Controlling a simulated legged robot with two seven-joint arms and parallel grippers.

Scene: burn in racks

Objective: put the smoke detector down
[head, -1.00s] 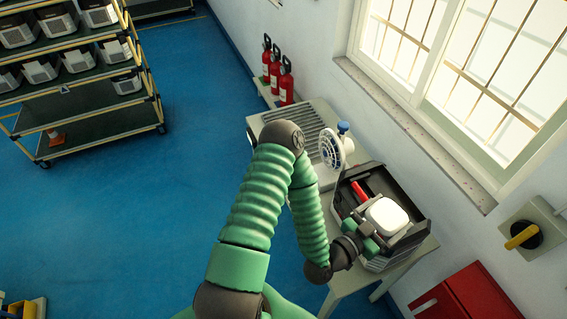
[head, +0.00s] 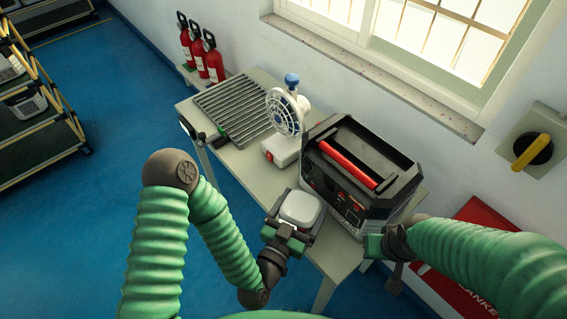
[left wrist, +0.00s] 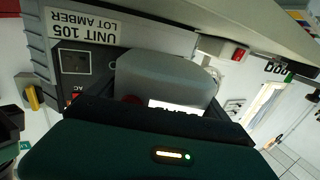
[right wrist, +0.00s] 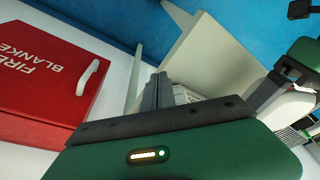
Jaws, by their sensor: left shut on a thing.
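The smoke detector is a white rounded block (head: 300,208), in front of the dark tester box. My left gripper (head: 289,230) is shut on it. In the left wrist view the detector (left wrist: 165,78) fills the middle, close to the tester's face labelled UNIT 105 (left wrist: 85,28). Whether its underside touches the table (head: 238,162) is hidden. My right gripper (head: 374,246) is by the table's front right corner, apart from the detector. In the right wrist view its fingers (right wrist: 158,92) lie together with nothing between them.
The tester box (head: 335,205) with a red bar stands at the table's right. A small white fan (head: 286,115) and a ribbed grey rack (head: 235,105) are farther left. Red fire extinguishers (head: 200,50) stand beyond. A red fire blanket box (right wrist: 45,75) is near my right gripper.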

